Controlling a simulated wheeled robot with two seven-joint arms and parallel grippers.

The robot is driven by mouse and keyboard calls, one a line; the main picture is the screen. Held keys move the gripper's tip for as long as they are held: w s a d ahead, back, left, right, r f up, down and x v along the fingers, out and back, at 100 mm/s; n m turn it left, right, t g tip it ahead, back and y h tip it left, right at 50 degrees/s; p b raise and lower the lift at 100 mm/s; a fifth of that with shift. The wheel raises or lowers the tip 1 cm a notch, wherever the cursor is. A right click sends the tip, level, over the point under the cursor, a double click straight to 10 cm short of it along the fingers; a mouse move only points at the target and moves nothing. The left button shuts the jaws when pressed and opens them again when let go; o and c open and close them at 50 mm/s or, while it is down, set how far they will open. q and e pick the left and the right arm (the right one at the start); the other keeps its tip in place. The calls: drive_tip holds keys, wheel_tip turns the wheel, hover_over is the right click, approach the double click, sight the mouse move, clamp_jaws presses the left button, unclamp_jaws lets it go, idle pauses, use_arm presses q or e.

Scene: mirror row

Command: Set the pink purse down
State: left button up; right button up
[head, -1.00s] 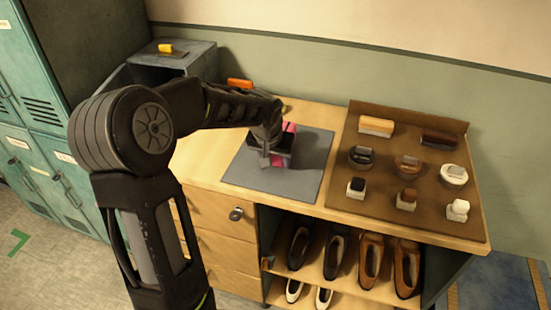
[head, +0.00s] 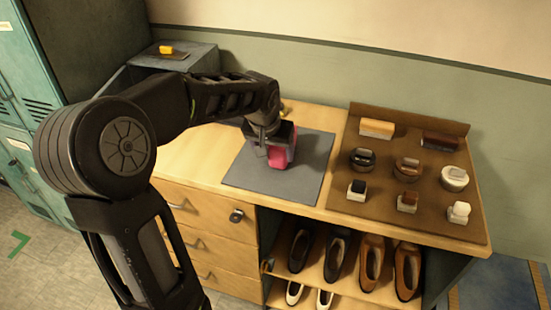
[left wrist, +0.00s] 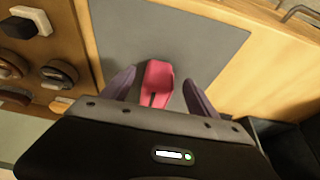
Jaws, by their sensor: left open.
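The pink purse (head: 278,157) is on the grey mat (head: 300,185) on the wooden counter, partly hidden by my left gripper (head: 270,150) in the head view. In the left wrist view the purse (left wrist: 157,84) lies between the two dark fingers of my left gripper (left wrist: 154,85), with a gap on either side. The left gripper is open around or just above the purse; the exact height is hard to tell. My right gripper is not in these views.
A brown tray (head: 340,200) with brushes, polish tins and small bottles stands right of the mat. Shoes (head: 337,250) stand on shelves below. The mat's front part is clear.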

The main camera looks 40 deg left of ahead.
use_arm(q)
drive_tip(key=v, duration=0.6)
drive_tip(key=shift+r, duration=0.1)
idle(0.4)
